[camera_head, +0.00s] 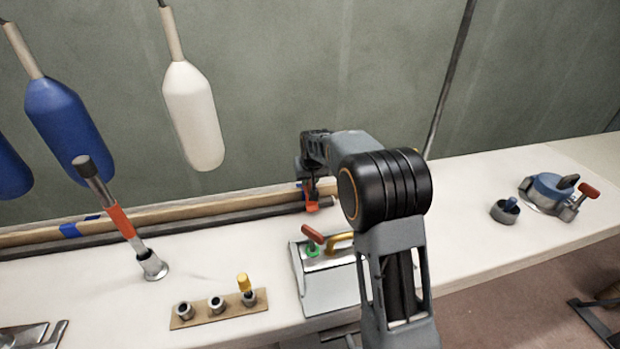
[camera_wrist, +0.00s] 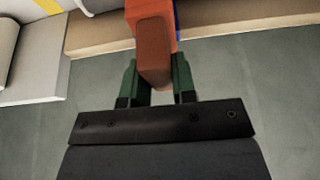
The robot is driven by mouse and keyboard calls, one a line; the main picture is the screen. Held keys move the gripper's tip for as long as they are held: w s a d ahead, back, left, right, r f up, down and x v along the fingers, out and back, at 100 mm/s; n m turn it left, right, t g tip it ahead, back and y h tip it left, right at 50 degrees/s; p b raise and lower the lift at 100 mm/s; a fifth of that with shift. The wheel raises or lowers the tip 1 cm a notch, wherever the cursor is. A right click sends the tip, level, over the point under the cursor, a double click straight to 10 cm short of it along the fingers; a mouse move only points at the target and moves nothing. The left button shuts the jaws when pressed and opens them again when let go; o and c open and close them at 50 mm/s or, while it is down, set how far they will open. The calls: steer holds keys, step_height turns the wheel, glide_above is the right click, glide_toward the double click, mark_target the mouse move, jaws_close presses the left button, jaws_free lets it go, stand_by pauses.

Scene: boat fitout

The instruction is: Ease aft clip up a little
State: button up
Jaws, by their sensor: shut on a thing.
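The clip (camera_head: 311,206) is a small orange piece with a bit of blue beside it, at the wooden rail behind the bench, in the middle of the head view. In the wrist view its red-brown lever (camera_wrist: 153,42) comes down between the green fingers, with orange and blue parts above it. My gripper (camera_wrist: 156,85) is shut on this lever. In the head view my arm hides most of the gripper, and the contact is too small to make out. I cannot tell how far the clip is raised.
The wooden rail (camera_head: 220,206) runs along the bench's back edge, with a blue clip (camera_head: 70,230) at left. A light box (camera_head: 328,288) with a red-handled lever (camera_head: 313,234) stands just in front. White (camera_head: 194,115) and blue (camera_head: 66,125) fenders hang at left.

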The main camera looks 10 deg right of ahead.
jaws_close()
steer(key=shift+w+r+p, duration=0.1)
steer(key=shift+r+p, duration=0.4)
steer(key=shift+r, duration=0.3)
steer(key=o, duration=1)
jaws_free()
steer(key=shift+f, duration=0.1)
steer(key=shift+c, duration=0.2)
